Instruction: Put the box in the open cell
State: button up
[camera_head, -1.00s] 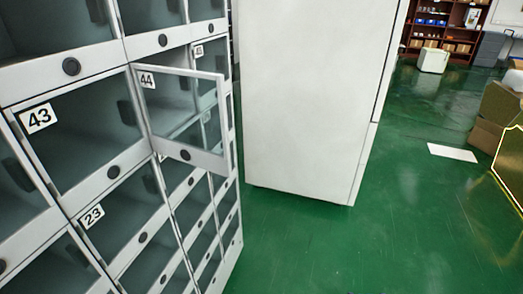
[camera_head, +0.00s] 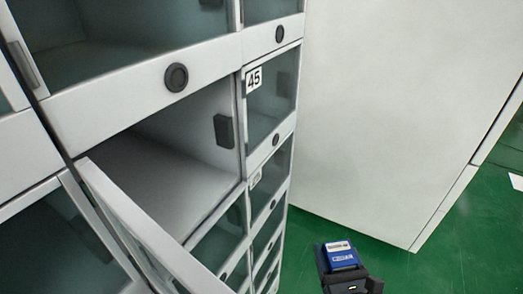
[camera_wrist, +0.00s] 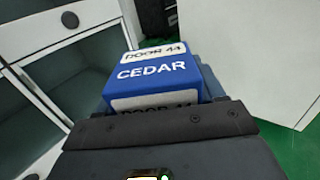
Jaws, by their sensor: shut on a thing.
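A small blue box (camera_wrist: 152,74) with white bands, lettered "CEDAR" and "DOOR 44", is held in my gripper in the wrist view. In the head view the box (camera_head: 341,254) shows at the bottom, right of the cabinet. My gripper (camera_head: 343,268) is shut on it, in front of the cabinet and apart from it. The open cell (camera_head: 165,165) is at the left of the head view and looks empty. Its door (camera_head: 145,240) stands swung out at the lower left. The number on that door is not readable now.
The cabinet has shut glass-fronted cells around the open one, such as cell 45 (camera_head: 270,95) to its right. A tall white block (camera_head: 395,110) stands to the right. Green floor (camera_head: 430,270) shows between and beyond them.

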jog(key=w+a+r+n+g+y, duration=0.1)
jog(key=a+r+n+y, duration=0.2)
jog(key=r, duration=0.6)
jog(key=w+a+r+n+g+y, duration=0.15)
jog(key=a+r+y, duration=0.3)
jog(key=r, duration=0.55)
jog(key=s+a+r+n+g+y+p, duration=0.1)
jog(key=s+a+r+n+g+y, duration=0.2)
jog(key=s+r, duration=0.5)
jog(key=s+a+r+n+g+y+p, duration=0.1)
jog(key=s+a+r+n+g+y, duration=0.3)
jog(key=r, duration=0.6)
jog(key=w+a+f+h+p, duration=0.1)
jog(key=w+a, duration=0.3)
jog(key=a, duration=0.4)
jog(key=w+a+f, duration=0.1)
jog(key=w+a, duration=0.3)
jog(key=a, duration=0.4)
jog(key=shift+m+t, duration=0.35)
jog(key=shift+m, duration=0.1)
jog(key=f, duration=0.4)
jog(key=shift+d+f, duration=0.15)
jog(key=shift+d, duration=0.15)
jog(key=shift+w+a+f, duration=0.1)
jog(key=shift+a+f, duration=0.05)
jog(key=shift+f, duration=0.35)
jog(key=shift+f, duration=0.15)
